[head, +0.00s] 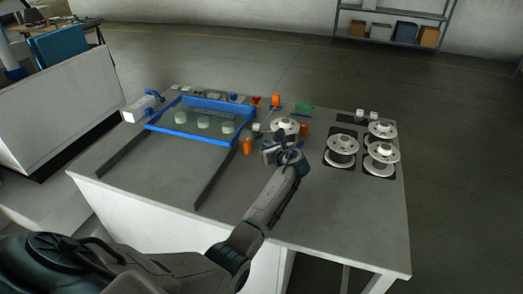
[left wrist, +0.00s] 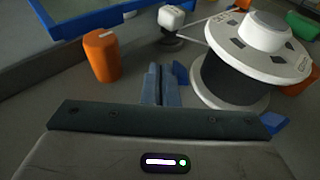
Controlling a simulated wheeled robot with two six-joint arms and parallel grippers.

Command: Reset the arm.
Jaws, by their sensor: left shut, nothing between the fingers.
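My left arm reaches from the bottom left over the grey workbench (head: 150,170). My left gripper (head: 268,152) is over the bench, just in front of a white-flanged wire spool (head: 285,125). In the left wrist view its fingers (left wrist: 162,84) are together with nothing between them. An orange cylinder (left wrist: 102,55) stands to the left of the fingers there, and the spool (left wrist: 258,50) stands to the right; both look apart from the fingers. My right gripper is not in view.
A blue-framed tray (head: 181,133) with several pale round pieces is left of the gripper. More spools (head: 342,146) stand at the right. Other small items line the back edge, including an orange cylinder (head: 276,101) and a green piece (head: 304,107). The bench's front right is clear.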

